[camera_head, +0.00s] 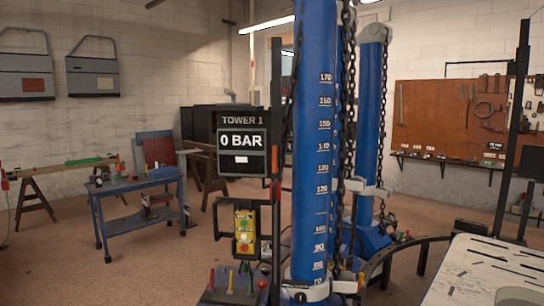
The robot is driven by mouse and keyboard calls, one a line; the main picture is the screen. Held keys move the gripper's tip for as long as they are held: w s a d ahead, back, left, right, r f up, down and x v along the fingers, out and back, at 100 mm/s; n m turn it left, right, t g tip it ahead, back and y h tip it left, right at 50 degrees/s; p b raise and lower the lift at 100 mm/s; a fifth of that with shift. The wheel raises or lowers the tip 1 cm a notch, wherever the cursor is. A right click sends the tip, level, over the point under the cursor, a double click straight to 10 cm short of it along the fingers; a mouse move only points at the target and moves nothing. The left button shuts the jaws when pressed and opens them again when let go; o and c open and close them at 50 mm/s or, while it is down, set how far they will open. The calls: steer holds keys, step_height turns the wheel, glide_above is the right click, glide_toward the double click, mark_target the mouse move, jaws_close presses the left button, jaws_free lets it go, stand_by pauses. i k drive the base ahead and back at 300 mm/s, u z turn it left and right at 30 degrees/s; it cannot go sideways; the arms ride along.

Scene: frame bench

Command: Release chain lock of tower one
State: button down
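Tower one (308,215) is a tall blue column with a white number scale. It stands upright in the middle of the view. A dark chain (347,100) hangs along its right side. A pale metal fitting (345,286) sits by the chain at the column's foot, on the right. I cannot tell which part is the chain lock or whether it is engaged. A black display (241,141) left of the column reads "TOWER 1" and "0 BAR". A yellow control box (245,229) with several buttons hangs below it. My gripper is not in view.
A pale perforated bench top (485,275) fills the lower right. Several coloured levers (231,281) stand at the tower's base. A blue work table (140,185) is at left. The floor (165,270) at lower left is clear.

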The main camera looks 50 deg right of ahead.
mark_target(275, 169)
steer(key=z, duration=0.15)
steer(key=i, duration=0.85)
steer(key=u, duration=0.35)
